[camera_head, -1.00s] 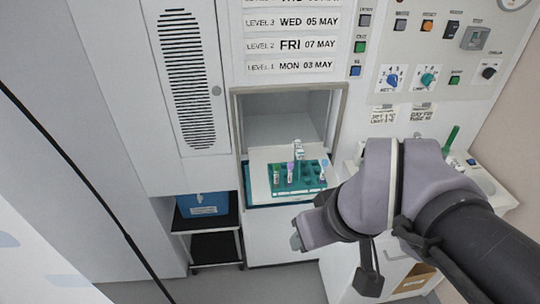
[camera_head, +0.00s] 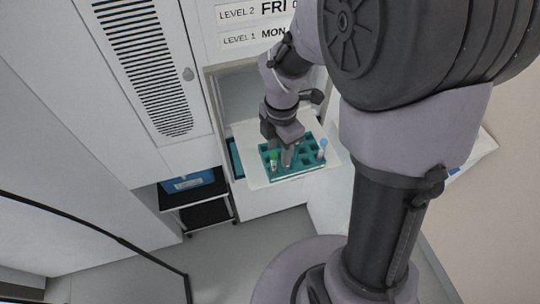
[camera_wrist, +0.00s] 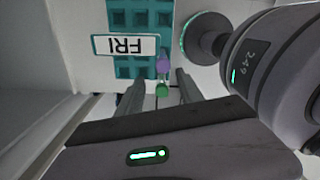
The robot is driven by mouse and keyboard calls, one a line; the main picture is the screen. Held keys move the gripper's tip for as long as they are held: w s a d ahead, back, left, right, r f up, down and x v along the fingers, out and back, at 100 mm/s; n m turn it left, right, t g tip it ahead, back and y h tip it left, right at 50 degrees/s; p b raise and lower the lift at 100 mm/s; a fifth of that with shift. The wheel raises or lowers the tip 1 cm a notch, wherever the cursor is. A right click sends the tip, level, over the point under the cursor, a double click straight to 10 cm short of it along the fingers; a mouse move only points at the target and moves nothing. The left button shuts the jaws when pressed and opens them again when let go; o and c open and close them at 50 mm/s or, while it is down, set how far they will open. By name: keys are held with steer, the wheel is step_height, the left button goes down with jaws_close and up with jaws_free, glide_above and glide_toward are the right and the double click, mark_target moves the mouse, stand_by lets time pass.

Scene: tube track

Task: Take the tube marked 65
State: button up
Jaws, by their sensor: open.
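The teal tube rack (camera_head: 308,166) sits on a white shelf at the opening. In the head view a green-capped tube (camera_head: 273,160) stands at its left and a blue-capped tube (camera_head: 322,149) at its right. My gripper (camera_head: 287,158) is over the rack's middle and hides part of it. In the wrist view the open fingers (camera_wrist: 160,88) point at the rack (camera_wrist: 135,68). A purple-capped tube (camera_wrist: 163,64) and a green-capped tube (camera_wrist: 162,89) show in line between them. Neither tube is visibly gripped. I cannot read a 65 on any tube.
A FRI label (camera_wrist: 126,45) lies by the rack in the wrist view. A blue box (camera_head: 188,182) stands on a dark shelf unit (camera_head: 203,198) at lower left. The floor in front is clear.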

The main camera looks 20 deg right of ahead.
mark_target(273, 163)
steer(key=f, duration=0.1)
steer(key=a+f+b, duration=0.1)
steer(key=f, duration=0.1)
steer(key=f+b, duration=0.1)
steer(key=shift+s+a+f, duration=0.2)
steer(key=shift+a+f, duration=0.15)
steer(key=shift+f, duration=0.3)
jaws_close()
step_height(273, 163, up, 10)
steer(key=p, duration=0.3)
steer(key=shift+p, duration=0.3)
